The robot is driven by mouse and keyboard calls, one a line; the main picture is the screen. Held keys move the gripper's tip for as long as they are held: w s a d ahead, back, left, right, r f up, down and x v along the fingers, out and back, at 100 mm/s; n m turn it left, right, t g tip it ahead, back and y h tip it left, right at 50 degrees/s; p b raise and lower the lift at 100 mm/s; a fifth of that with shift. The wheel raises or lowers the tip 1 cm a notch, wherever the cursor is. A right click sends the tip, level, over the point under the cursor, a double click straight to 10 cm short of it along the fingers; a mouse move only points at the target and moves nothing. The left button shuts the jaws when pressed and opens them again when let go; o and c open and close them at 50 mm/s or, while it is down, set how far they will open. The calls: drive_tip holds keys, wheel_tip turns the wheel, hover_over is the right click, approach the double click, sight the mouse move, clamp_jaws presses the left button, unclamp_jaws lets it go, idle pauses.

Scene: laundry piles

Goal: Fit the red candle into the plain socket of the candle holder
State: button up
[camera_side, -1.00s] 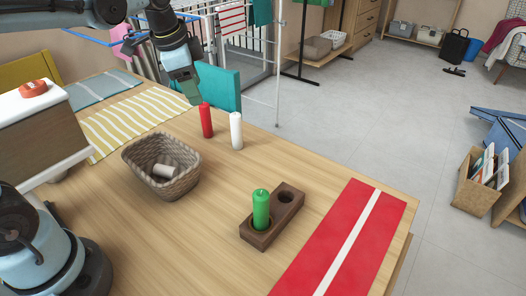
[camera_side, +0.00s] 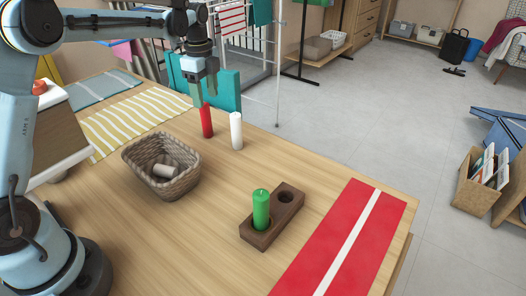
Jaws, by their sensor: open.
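The red candle (camera_side: 207,122) stands upright on the table, left of the white candle (camera_side: 236,131). The wooden candle holder (camera_side: 263,237) lies near the middle right of the table. A green candle (camera_side: 261,208) stands upright in its nearer socket. Its farther socket (camera_side: 286,197) is empty. My gripper (camera_side: 204,94) points down with its fingers apart, at the height of the red candle's top. One finger hides part of that top. I cannot tell whether the candle is between the fingers or just behind them.
A woven basket (camera_side: 187,187) with a pale cylinder inside stands on the left. A red runner with a white stripe (camera_side: 311,257) lies at the right. A striped yellow mat (camera_side: 112,132) lies at the back left. The table between basket and holder is clear.

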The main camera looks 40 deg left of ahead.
hover_over(210, 136)
drive_tip(key=shift+w+a+f, duration=0.1)
drive_tip(key=shift+a+f, duration=0.05)
drive_tip(key=shift+f, duration=1.2)
drive_tip(key=shift+w+a+f, duration=0.1)
drive_tip(key=shift+a+f, duration=0.05)
drive_tip(key=shift+f, duration=1.25)
drive_tip(key=shift+w+a+f, duration=0.1)
drive_tip(key=shift+a+f, duration=0.05)
drive_tip(key=shift+f, duration=1.2)
clamp_jaws()
